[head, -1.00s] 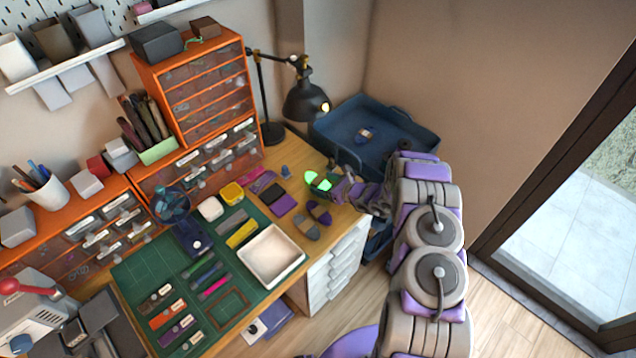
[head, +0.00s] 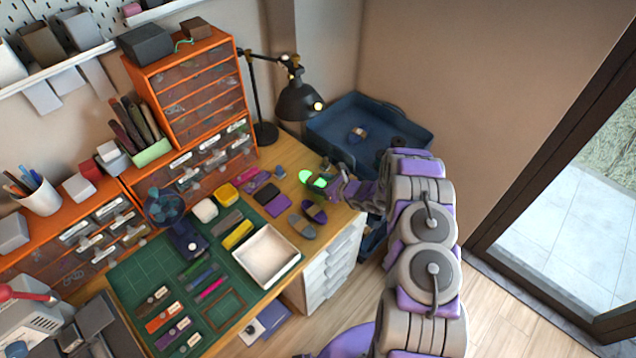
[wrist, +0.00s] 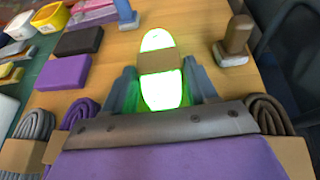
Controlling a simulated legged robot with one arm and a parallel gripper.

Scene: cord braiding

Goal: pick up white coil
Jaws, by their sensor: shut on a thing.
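The white coil (wrist: 158,42) has a brown band around its middle and glows white with green edges. In the wrist view it stands between my two grey-blue fingers, and my gripper (wrist: 163,92) is shut on it. In the head view the coil (head: 306,177) shows as bright green patches at the right end of the wooden desk, and my gripper (head: 326,181) reaches it from the right. The fingers hide part of the coil there. I cannot tell whether it is clear of the desk.
Grey and purple coils (head: 302,227) lie close by on the desk (head: 335,217). A peg on a pale base (wrist: 234,40) stands right of the coil. A white tray (head: 266,279) sits on the green mat. A blue bin (head: 335,125) and a black lamp (head: 299,101) are behind.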

